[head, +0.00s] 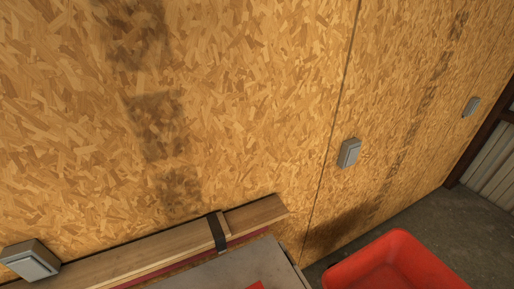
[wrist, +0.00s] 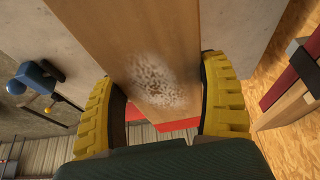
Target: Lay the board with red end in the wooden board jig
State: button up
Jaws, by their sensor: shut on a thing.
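My gripper (wrist: 162,78) shows in the wrist view, with its two yellow ribbed fingers shut on a wooden board (wrist: 150,28), one finger at each side. The board is pale brown and has a whitish speckled patch between the fingers. Red (wrist: 180,124) shows at the near end of the board, low between the fingers; I cannot tell whether it is the board's own end or a thing beyond it. The head view does not show my gripper. I cannot make out the board jig for certain in either view.
Long timber (head: 130,254) with a black strap (head: 216,233) and a red strip lies along the chipboard wall. A grey surface (head: 235,270) is beside it. A red bin (head: 395,262) stands lower right. A blue-and-black tool (wrist: 38,80) shows left in the wrist view.

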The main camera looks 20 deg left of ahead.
jog(key=s+d+r+n+p, duration=0.1)
jog(key=s+d+r+p, duration=0.15)
jog(key=d+p, duration=0.7)
jog(key=s+d+r+n+p, duration=0.1)
jog(key=d+r+p, duration=0.3)
jog(key=d+p, duration=0.55)
jog(key=w+n+y+b, duration=0.1)
jog(key=n, duration=0.1)
jog(key=w+n+y+b, duration=0.1)
jog(key=n, duration=0.1)
jog(key=w+r+n+t+b, duration=0.1)
jog(key=w+n, duration=0.1)
jog(key=shift+w+a+y, duration=0.1)
jog(key=shift+a+y, duration=0.15)
jog(key=shift+y, duration=0.15)
